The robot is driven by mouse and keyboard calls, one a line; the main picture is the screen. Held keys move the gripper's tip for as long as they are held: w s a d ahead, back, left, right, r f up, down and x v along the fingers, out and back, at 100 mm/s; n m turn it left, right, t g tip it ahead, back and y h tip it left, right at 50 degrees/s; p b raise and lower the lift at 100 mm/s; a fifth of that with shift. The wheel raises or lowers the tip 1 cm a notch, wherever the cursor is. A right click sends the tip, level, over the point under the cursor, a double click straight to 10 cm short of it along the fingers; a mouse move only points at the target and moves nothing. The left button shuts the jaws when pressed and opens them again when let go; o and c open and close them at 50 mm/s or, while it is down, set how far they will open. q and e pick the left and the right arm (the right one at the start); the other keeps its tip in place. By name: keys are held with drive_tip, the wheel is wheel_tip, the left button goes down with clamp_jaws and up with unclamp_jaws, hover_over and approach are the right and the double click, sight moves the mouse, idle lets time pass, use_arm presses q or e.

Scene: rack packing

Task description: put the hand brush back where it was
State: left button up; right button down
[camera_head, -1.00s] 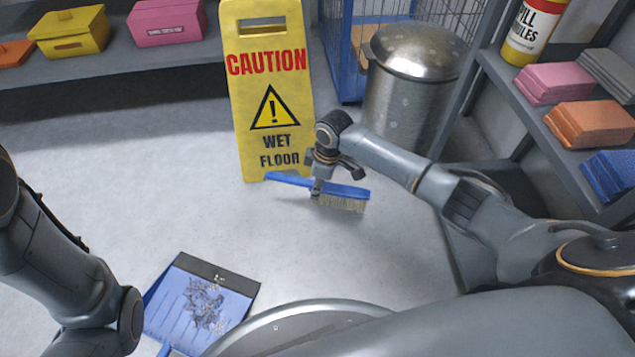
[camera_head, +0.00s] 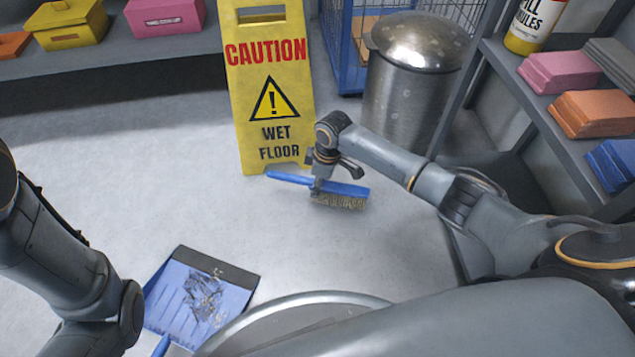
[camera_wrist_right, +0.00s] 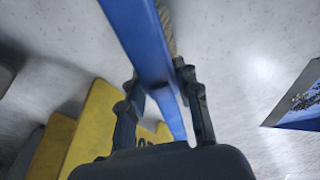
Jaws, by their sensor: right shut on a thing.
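The hand brush (camera_head: 345,190) has a blue body and pale bristles facing down. My right gripper (camera_head: 318,182) is shut on it near the middle and holds it just in front of the wet floor sign. Whether the bristles touch the floor I cannot tell. In the right wrist view the blue brush (camera_wrist_right: 138,35) runs between the two fingers of my right gripper (camera_wrist_right: 165,92). My left arm is at the left edge of the head view, and its gripper is not visible.
A yellow caution sign (camera_head: 268,120) stands right behind the brush. A steel bin (camera_head: 408,95) and a shelf (camera_head: 550,105) with cloths are to the right. A blue dustpan (camera_head: 170,305) with debris lies on the floor at lower left. Floor between is clear.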

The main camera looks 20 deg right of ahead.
drive_tip(key=shift+f, duration=0.5)
drive_tip(key=c, duration=0.9)
unclamp_jaws()
drive_tip(key=shift+o, duration=0.2)
